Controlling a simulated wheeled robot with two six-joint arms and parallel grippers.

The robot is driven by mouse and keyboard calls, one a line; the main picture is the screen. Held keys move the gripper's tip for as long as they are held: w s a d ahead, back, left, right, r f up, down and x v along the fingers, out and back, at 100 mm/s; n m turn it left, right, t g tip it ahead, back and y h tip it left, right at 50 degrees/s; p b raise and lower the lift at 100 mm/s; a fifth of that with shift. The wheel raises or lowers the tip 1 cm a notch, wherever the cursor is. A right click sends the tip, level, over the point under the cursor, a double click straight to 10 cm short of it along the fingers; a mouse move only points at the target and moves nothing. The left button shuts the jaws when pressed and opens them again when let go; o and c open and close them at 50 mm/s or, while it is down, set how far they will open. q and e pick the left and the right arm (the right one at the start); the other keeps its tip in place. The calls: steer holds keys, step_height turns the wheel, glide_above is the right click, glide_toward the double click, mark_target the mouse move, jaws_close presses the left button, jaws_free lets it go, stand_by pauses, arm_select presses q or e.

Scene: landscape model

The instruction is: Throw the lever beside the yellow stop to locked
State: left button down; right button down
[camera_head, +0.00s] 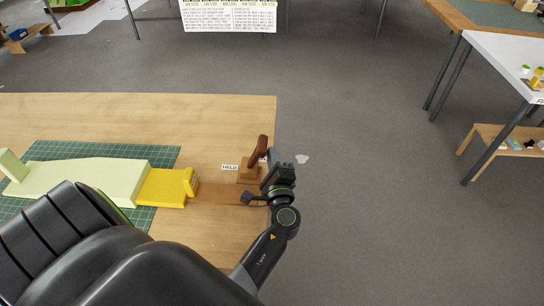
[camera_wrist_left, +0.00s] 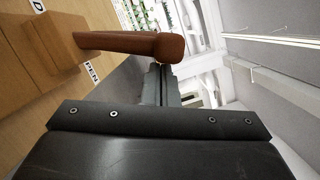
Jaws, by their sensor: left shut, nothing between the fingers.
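The lever (camera_head: 258,151) is a brown handle on a small wooden block (camera_head: 248,175) near the right edge of the wooden table. It leans slightly right, away from a label reading HELD (camera_head: 229,167). The yellow stop (camera_head: 163,187) lies to its left, at the end of a pale green piece. My left gripper (camera_head: 271,165) is shut and empty, close beside the lever on its right. In the left wrist view the lever (camera_wrist_left: 115,42) passes just above the fingers (camera_wrist_left: 160,84); whether they touch is unclear. My right gripper is out of view.
A green cutting mat (camera_head: 100,151) lies under the pale green piece (camera_head: 85,178). A brown strip (camera_head: 225,190) runs from the yellow stop toward my gripper. Past the table's right edge is open grey floor (camera_head: 350,130). A second label (camera_wrist_left: 91,71) is too small to read surely.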

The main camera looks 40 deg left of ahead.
mark_target(263, 156)
arm_select(q)
steer(key=a+r+n, duration=0.1)
steer(key=n, duration=0.1)
steer(key=s+a+r+n, duration=0.1)
steer(key=n, duration=0.1)
steer(key=shift+s+a+g, duration=0.15)
steer(key=shift+g, duration=0.25)
steer(key=a+n, duration=0.1)
steer(key=s+a+n+h, duration=0.1)
steer(key=n, duration=0.1)
steer(key=shift+s+a+r+g, duration=0.2)
steer(key=shift+s+r+g, duration=0.1)
steer(key=shift+r, duration=0.1)
steer(key=shift+s+a+n+h, duration=0.2)
steer(key=shift+s+a+n, duration=0.15)
steer(key=shift+a+n, duration=0.3)
steer(key=shift+s+a+n+h, duration=0.2)
steer(key=shift+s+a+n, duration=0.15)
steer(key=shift+n, duration=0.5)
steer(key=shift+a, duration=0.15)
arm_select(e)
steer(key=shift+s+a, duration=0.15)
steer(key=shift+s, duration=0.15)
arm_select(q)
steer(key=shift+f, duration=0.1)
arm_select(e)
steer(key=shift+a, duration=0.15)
